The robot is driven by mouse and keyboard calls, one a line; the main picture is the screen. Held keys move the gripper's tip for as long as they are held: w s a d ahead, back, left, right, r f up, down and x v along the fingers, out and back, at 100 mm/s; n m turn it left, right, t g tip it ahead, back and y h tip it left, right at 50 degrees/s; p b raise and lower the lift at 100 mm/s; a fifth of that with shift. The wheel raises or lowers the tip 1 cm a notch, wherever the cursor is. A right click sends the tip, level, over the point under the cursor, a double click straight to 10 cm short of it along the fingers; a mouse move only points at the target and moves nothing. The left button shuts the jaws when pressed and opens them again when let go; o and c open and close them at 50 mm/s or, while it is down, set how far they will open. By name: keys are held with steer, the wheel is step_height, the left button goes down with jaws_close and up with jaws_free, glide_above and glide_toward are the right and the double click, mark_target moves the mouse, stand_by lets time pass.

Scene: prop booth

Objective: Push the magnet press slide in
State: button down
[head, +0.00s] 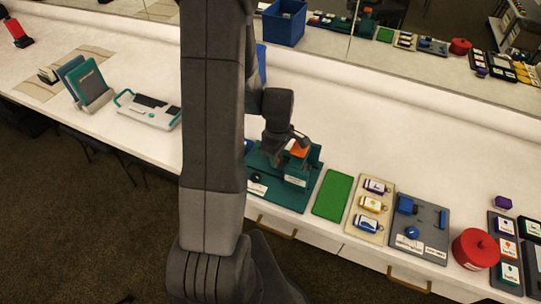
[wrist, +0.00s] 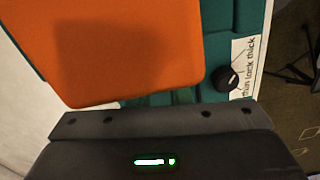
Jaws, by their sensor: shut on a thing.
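The teal magnet press (head: 308,172) stands on the counter in the head view, right of my arm. Its orange block (head: 299,150), which seems to be the slide, shows at the top of the press and fills the upper left of the wrist view (wrist: 130,50). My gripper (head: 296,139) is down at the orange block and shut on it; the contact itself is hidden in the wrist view. A black knob (wrist: 227,79) sits beside a label reading "thin lock thick". My arm hides part of the press's left side.
A green mat (head: 333,195) lies right of the press, then a beige tray (head: 364,229) with several tags, a grey board (head: 428,240) with blue parts and a red round pot (head: 476,248). A white device (head: 149,110) stands left. A mirror backs the counter.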

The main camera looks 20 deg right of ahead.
steer(key=shift+s, duration=0.1)
steer(key=c, duration=1.3)
jaws_free()
steer(key=shift+s+d, duration=0.1)
steer(key=shift+d, duration=0.1)
steer(key=shift+r, duration=0.1)
step_height(320, 180, up, 14)
steer(key=shift+f, duration=0.15)
step_height(320, 180, down, 14)
steer(key=shift+a+r, duration=0.1)
steer(key=shift+w, duration=0.2)
